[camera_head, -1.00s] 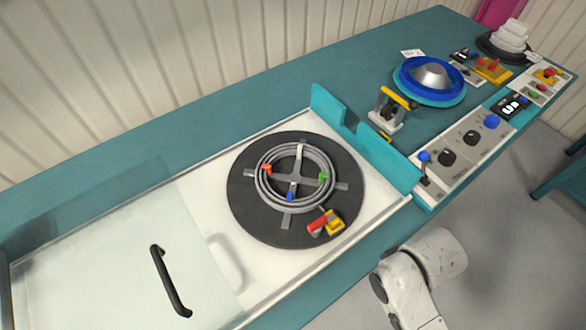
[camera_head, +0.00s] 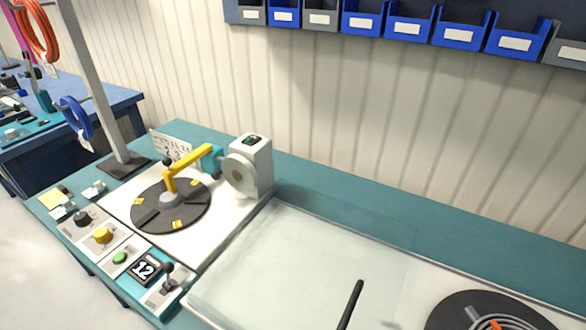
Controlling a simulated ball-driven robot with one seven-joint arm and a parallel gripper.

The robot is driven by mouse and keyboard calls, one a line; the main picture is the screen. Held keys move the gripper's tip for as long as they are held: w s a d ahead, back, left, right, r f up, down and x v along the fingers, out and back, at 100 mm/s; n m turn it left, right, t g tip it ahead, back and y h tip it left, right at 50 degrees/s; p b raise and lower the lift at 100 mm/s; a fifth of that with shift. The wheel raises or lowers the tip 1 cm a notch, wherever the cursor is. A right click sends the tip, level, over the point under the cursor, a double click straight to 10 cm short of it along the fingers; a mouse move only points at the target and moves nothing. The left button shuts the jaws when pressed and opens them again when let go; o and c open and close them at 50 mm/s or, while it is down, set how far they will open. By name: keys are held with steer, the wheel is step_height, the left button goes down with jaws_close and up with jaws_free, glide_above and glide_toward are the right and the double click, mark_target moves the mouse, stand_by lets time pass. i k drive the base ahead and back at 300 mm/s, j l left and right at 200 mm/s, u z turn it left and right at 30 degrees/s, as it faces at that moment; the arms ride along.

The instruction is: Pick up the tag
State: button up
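No single tag stands out clearly. A small white label (camera_head: 50,70) hangs below an orange cable coil (camera_head: 38,32) at the upper left. Another pale label (camera_head: 87,147) hangs below a blue coil (camera_head: 75,117). Small pale and yellow pieces (camera_head: 56,200) lie on the bench's left corner, too small to identify. A coil of grey cable (camera_head: 492,320) on a black turntable (camera_head: 460,305) is cut off at the lower right. My gripper is not in view.
A black disc (camera_head: 150,215) with a yellow arm (camera_head: 188,165) stands beside a white machine (camera_head: 252,165). A control panel with display 12 (camera_head: 146,267) is at the front left. A clear cover (camera_head: 300,255) has a black handle (camera_head: 350,305). Blue bins (camera_head: 410,28) hang above.

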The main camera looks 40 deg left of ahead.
mark_target(59, 212)
steer(key=k+u, duration=0.15)
steer(key=u, duration=0.8)
steer(key=i+l+u, duration=0.15)
steer(key=u, duration=1.2)
steer(key=i+j, duration=0.1)
steer(key=i, duration=0.15)
